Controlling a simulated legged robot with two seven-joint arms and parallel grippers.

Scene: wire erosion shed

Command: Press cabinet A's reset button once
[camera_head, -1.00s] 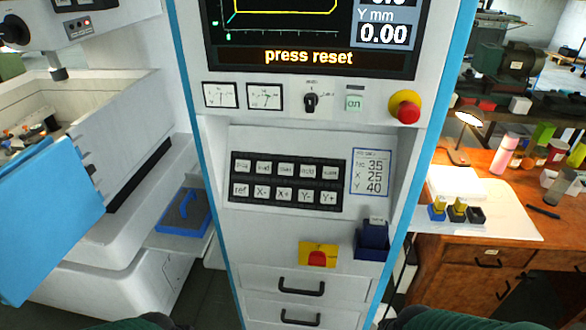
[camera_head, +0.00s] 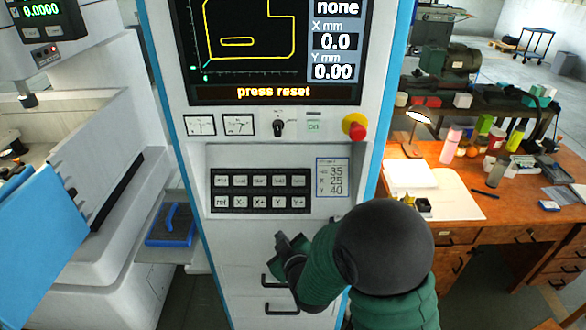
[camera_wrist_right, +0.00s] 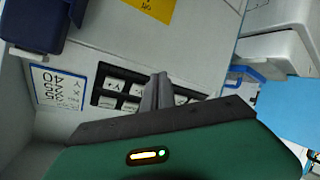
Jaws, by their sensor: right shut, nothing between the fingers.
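The control cabinet (camera_head: 185,130) stands straight ahead, its screen (camera_head: 265,93) reading "press reset". A black key panel (camera_head: 260,190) with two rows of pale keys sits below. The lower row reads ref, X-, X+, Y-, Y+; upper labels are too small to read, so I cannot tell which key is reset. My right gripper (camera_head: 287,246) is shut and empty, below the panel in the head view. In the right wrist view its fingers (camera_wrist_right: 158,92) overlap the key panel (camera_wrist_right: 112,96); contact cannot be judged. My left gripper is out of view.
A red emergency knob (camera_head: 355,127) and a rotary switch (camera_head: 278,127) sit above the panel. A yellow plate (camera_wrist_right: 152,8) and a blue holder (camera_wrist_right: 38,22) are on the cabinet near my wrist. A wooden desk (camera_head: 455,225) stands right, a machine with blue door (camera_head: 40,235) left.

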